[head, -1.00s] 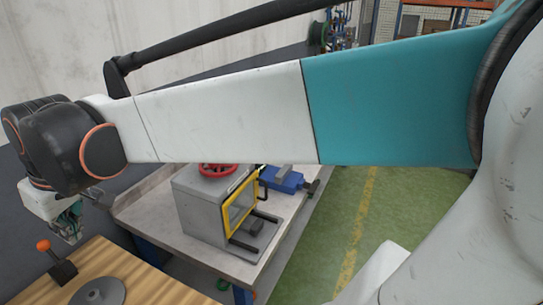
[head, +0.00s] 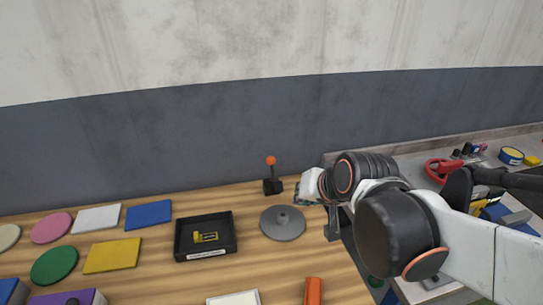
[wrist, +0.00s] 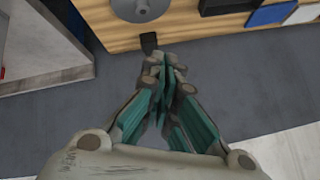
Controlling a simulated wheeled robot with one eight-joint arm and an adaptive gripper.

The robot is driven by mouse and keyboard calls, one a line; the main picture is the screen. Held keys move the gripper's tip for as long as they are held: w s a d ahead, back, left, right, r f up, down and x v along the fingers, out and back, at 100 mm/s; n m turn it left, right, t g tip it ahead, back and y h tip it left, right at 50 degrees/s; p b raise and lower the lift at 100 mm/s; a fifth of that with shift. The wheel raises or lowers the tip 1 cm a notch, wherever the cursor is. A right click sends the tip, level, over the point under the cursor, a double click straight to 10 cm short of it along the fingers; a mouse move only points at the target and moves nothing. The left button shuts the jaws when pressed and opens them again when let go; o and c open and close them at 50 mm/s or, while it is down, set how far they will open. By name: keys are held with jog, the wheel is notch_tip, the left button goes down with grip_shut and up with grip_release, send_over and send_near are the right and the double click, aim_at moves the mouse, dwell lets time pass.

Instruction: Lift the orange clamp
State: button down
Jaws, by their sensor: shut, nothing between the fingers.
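An orange piece (head: 313,291) shows at the bottom edge of the head view on the wooden bench top. It is cut off by the frame, so I cannot tell for sure that it is the orange clamp. My gripper (head: 302,199) is small in the head view, beside the grey round disc, well behind the orange piece. In the wrist view my gripper (wrist: 168,75) has its teal fingers together, with nothing seen between them. The orange piece is not in the wrist view.
A black lever with an orange knob (head: 271,162) stands close to my gripper, beside the grey disc (head: 283,226). A black tray (head: 178,252) holds a small yellow item. Coloured flat plates lie left. A wall runs behind; a metal bench (head: 440,156) with tools is right.

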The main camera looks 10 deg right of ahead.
jog(key=w+d+f+m+t, duration=0.1)
jog(key=w+f+m, duration=0.3)
jog(key=w, duration=0.5)
jog(key=w+d+f+m+t+b, duration=0.1)
jog(key=w+f+m, duration=0.3)
jog(key=w, duration=0.6)
jog(key=w+f+m+t, duration=0.2)
jog(key=w+f+m, duration=0.2)
jog(key=w, duration=0.5)
jog(key=shift+w+d+f+t+y+b, duration=0.3)
jog(key=shift+w+d+f+t, duration=0.1)
jog(key=shift+f, duration=0.1)
jog(key=shift+w+r+g, duration=0.25)
jog(key=shift+w+g, duration=0.25)
jog(key=shift+w, duration=0.35)
